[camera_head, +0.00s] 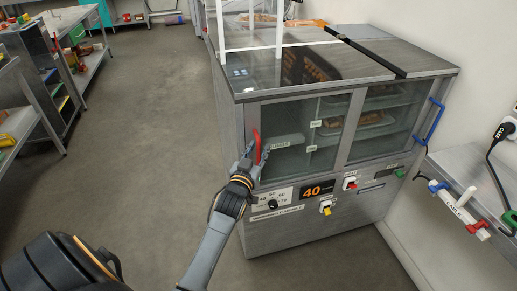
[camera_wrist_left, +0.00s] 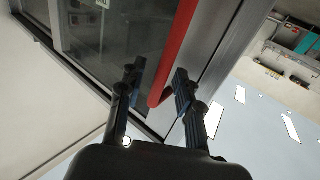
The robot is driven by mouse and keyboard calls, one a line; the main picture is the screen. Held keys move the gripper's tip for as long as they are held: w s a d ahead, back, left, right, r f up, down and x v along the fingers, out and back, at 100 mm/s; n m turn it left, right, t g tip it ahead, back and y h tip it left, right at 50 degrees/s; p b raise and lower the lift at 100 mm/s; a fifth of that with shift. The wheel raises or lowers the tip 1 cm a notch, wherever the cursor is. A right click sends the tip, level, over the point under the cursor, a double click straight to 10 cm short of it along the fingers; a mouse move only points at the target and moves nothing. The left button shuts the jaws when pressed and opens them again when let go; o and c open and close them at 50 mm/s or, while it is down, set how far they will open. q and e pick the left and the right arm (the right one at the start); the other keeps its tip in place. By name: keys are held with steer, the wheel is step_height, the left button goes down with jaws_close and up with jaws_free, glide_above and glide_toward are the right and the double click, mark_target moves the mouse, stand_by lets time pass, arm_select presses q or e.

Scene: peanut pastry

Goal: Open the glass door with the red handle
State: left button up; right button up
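The red handle (camera_head: 257,146) is on the left edge of the left glass door (camera_head: 300,137) of a steel cabinet. The door looks closed. My left gripper (camera_head: 251,158) is at the handle. In the left wrist view the red handle (camera_wrist_left: 170,62) runs down between the two fingertips of my left gripper (camera_wrist_left: 158,90). The fingers are apart, with visible gaps beside the handle's lower end. Part of the handle is hidden by the gripper in the head view. My right gripper is not in view.
The right glass door has a blue handle (camera_head: 430,122). Below the doors are a dial (camera_head: 272,204), an orange "40" display (camera_head: 317,190) and switches. A shelf (camera_head: 462,187) with a cable stands at right. The floor left of the cabinet (camera_head: 150,130) is clear.

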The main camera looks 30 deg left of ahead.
arm_select(q)
steer(key=shift+w+a, duration=0.1)
steer(key=shift+w, duration=0.2)
jaws_close()
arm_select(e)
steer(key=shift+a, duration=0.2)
arm_select(q)
steer(key=shift+w, duration=0.1)
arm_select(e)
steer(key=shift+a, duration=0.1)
